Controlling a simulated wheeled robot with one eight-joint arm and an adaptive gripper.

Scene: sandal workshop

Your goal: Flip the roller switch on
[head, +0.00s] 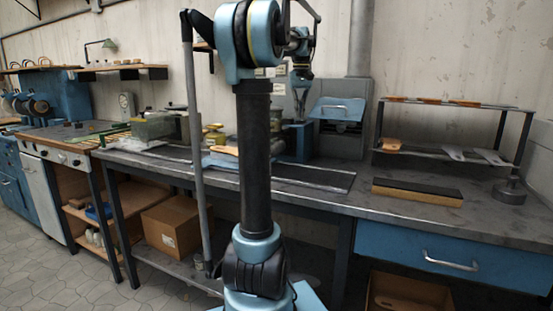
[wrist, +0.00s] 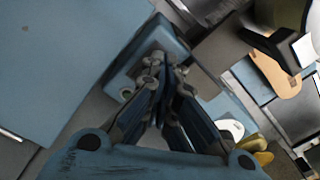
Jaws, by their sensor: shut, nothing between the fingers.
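My gripper (head: 301,80) points down over the back of the workbench, just left of a blue-grey machine with a tilted, handled front (head: 338,110). In the wrist view my gripper (wrist: 163,68) is shut and empty, its fingertips close together. A blue box-shaped housing (wrist: 124,87) lies beyond the fingertips, with a small round grey detail on its near corner. I cannot tell whether the fingers touch it. No roller switch can be made out clearly; the fingers cover part of the housing. In the head view a blue block (head: 297,142) stands on the bench below my gripper.
A two-level rack (head: 455,157) and a dark-topped tan block (head: 417,191) stand on the right of the bench. A dark mat (head: 312,180) lies in the middle. Jars (head: 214,133) and a greenish container (head: 152,127) stand to the left.

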